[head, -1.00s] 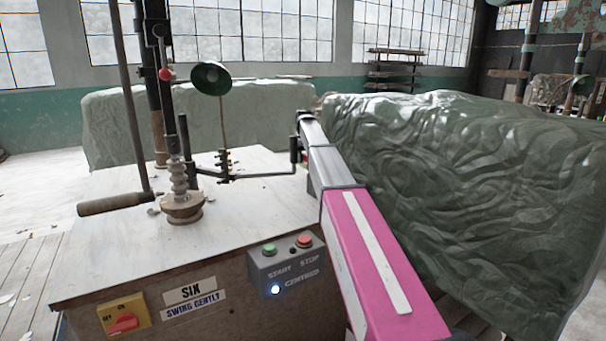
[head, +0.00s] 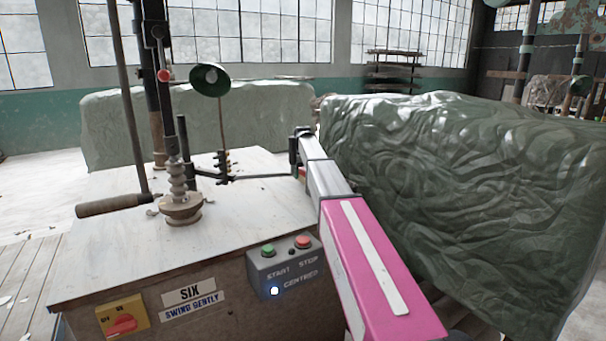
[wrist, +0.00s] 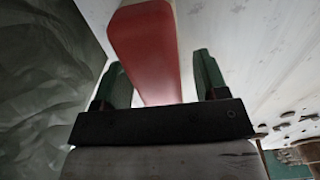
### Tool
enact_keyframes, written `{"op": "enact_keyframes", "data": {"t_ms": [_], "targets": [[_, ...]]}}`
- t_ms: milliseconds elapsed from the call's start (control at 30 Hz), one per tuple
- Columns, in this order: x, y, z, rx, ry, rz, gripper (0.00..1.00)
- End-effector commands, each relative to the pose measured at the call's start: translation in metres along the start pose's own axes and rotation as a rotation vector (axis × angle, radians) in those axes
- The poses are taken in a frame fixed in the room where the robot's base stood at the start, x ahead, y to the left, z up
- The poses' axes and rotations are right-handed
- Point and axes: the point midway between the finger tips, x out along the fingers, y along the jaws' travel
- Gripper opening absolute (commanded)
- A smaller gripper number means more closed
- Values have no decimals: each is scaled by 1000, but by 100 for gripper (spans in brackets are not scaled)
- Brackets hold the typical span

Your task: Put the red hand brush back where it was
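The red hand brush (wrist: 145,45) fills the top middle of the wrist view, between the two green fingers of my gripper (wrist: 162,78). In the head view my gripper (head: 296,158) is at the right edge of the machine's pale tabletop (head: 110,240), with a small red bit of the brush (head: 302,172) just below my arm's end. The arm hides most of the brush there. I cannot tell whether the brush touches the tabletop.
A thin dark arm (head: 265,176) from the machine reaches right to near my gripper. A lamp (head: 210,80), a spindle (head: 180,208) and a lever handle (head: 110,206) stand left. A control box (head: 285,266) is on the front edge. A green sheeted heap (head: 460,200) stands close right.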

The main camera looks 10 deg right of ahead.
Motion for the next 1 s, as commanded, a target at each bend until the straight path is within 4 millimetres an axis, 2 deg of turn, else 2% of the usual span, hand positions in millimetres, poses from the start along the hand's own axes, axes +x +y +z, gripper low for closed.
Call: {"op": "enact_keyframes", "data": {"t_ms": [267, 433, 800, 1000], "targets": [[-1, 0, 0, 0, 0, 0, 68], [-12, 0, 0, 0, 0, 0, 68], [-83, 0, -1, 0, 1, 0, 68], [-111, 0, -1, 0, 0, 0, 68]]}}
